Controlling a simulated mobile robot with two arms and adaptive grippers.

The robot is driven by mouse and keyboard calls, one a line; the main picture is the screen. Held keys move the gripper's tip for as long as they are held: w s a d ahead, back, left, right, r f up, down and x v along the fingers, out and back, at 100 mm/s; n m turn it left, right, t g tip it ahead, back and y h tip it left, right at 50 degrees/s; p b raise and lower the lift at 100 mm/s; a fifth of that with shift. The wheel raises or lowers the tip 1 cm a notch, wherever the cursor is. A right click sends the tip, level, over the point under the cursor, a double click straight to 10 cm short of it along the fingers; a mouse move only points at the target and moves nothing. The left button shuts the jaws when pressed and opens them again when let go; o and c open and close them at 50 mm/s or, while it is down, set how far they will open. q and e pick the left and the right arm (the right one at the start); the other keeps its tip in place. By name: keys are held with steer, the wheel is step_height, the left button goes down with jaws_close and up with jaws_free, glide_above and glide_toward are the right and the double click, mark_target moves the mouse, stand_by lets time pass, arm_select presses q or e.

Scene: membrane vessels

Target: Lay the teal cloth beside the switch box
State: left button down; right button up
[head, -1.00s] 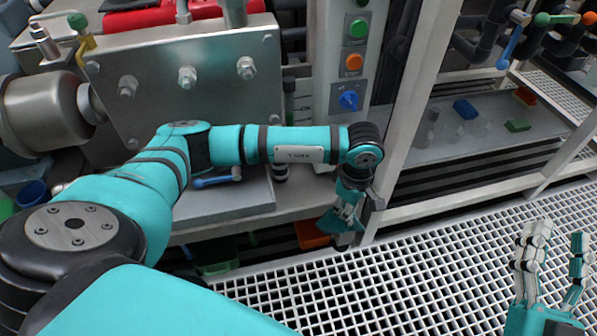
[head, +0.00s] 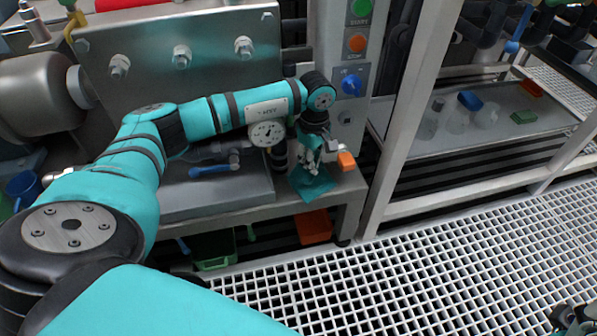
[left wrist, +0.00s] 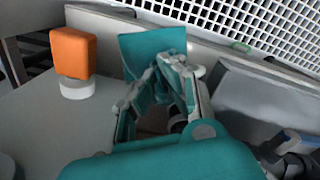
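The teal cloth (head: 312,184) is at the front part of the grey bench in the head view, just below my left gripper (head: 310,162). In the left wrist view the cloth (left wrist: 150,48) spreads out from between the fingertips of the left gripper (left wrist: 160,80), which looks shut on it. I cannot tell whether the cloth's lower edge touches the bench. The switch box (head: 351,82), with a blue knob, is on the upright panel behind and to the right of the cloth. My right gripper (head: 572,320) is cut off at the bottom right corner.
An orange block on a white base (head: 346,160) stands right of the cloth; it also shows in the left wrist view (left wrist: 73,52). A gauge (head: 267,133) and a blue-handled valve (head: 210,170) are to the left. An orange bin (head: 314,226) sits below the bench.

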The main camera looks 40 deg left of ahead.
arm_select(q)
steer(key=shift+f+b, duration=0.3)
steer(key=shift+f, duration=0.95)
steer(key=shift+d, duration=0.1)
steer(key=c, duration=0.8)
jaws_free()
steer(key=shift+o, duration=0.2)
step_height(320, 180, up, 12)
